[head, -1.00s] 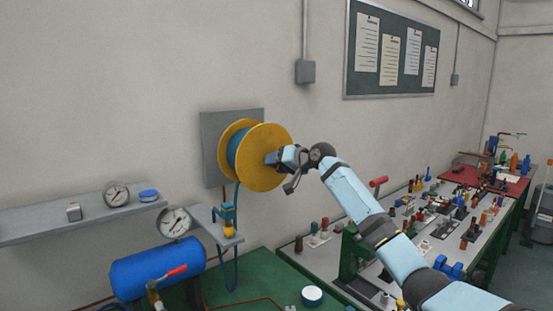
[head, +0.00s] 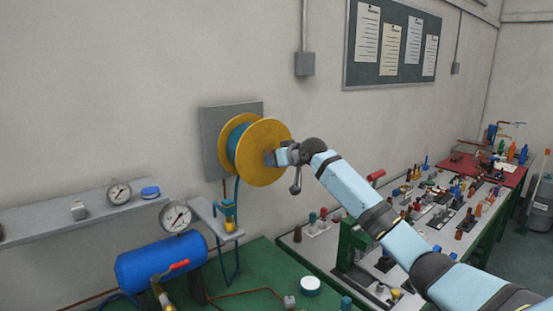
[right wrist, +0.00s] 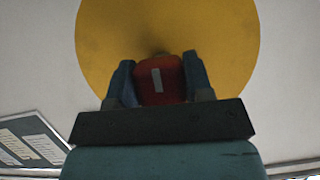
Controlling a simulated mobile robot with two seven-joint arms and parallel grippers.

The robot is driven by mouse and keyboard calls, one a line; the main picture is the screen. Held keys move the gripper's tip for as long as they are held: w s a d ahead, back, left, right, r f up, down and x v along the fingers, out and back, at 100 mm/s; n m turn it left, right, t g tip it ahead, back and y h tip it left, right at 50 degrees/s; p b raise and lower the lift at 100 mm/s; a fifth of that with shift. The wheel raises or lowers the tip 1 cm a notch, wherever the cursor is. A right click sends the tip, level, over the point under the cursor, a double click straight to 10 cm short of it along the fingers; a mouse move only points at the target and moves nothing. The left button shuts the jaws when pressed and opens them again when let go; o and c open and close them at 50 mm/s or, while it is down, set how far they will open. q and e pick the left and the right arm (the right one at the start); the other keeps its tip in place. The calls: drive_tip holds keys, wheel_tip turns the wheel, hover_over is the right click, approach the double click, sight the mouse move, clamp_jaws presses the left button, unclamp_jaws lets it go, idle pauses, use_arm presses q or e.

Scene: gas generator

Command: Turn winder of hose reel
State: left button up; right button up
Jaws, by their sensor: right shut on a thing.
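The hose reel (head: 262,140) is on a grey plate (head: 213,150) on the wall, with yellow discs and blue hose wound between them. Its yellow front disc fills the top of the right wrist view (right wrist: 230,40). My right gripper (head: 271,158) reaches in from the right at the front disc. The winder is hidden by the gripper in the head view. My left gripper is not in view.
A shelf (head: 90,212) with a gauge (head: 118,192) is at the left. A blue tank (head: 160,262) stands below the reel. A bench with many small parts (head: 320,240) lies under my right arm. The wall around the reel is clear.

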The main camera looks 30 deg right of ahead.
idle(0.3)
drive_tip(key=o, duration=0.9)
drive_tip(key=b+v, duration=0.3)
drive_tip(key=v, duration=1)
drive_tip(key=shift+s+r, duration=0.1)
drive_tip(key=shift+s, duration=0.3)
